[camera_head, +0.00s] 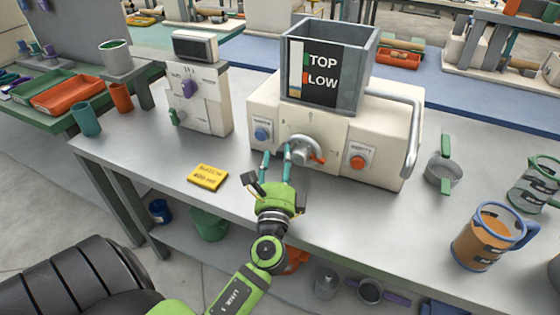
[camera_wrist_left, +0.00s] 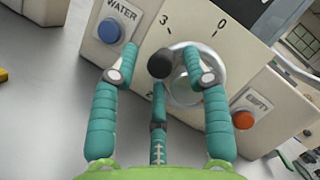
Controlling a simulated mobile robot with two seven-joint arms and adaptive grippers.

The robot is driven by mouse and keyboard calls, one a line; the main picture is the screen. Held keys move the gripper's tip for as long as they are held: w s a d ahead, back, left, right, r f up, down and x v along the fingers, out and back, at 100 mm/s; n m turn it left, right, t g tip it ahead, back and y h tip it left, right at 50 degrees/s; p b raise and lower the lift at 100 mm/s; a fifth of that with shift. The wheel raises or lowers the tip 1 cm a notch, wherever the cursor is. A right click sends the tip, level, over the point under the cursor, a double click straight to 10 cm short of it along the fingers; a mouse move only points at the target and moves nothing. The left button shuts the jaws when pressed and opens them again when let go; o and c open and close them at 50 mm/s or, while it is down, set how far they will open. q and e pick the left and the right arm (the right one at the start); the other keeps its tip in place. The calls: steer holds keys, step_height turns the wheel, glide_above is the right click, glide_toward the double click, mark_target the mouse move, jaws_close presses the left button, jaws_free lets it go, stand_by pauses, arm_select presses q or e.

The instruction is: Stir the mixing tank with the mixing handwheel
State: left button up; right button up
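The mixing tank (camera_head: 350,87) is a grey open-topped hopper with TOP and LOW level marks, on a cream machine body (camera_head: 390,118). The mixing handwheel (camera_head: 304,148) is a pale round wheel on the machine's front. In the left wrist view the wheel (camera_wrist_left: 212,72) has a black knob (camera_wrist_left: 160,64). My left gripper (camera_head: 277,152) is in front of the wheel with its teal fingers spread. In the wrist view the fingertips (camera_wrist_left: 158,62) appear on both sides of the knob; I cannot tell whether they touch it. My right gripper is not in view.
A blue WATER button (camera_head: 262,134) is left of the wheel and an orange-red button (camera_head: 358,162) right of it. A strainer (camera_head: 441,172) and an orange-filled jug (camera_head: 480,238) stand to the right.

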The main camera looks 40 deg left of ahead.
arm_select(q)
steer(key=shift+f, duration=0.1)
steer(key=v, duration=1.2)
stand_by(0.4)
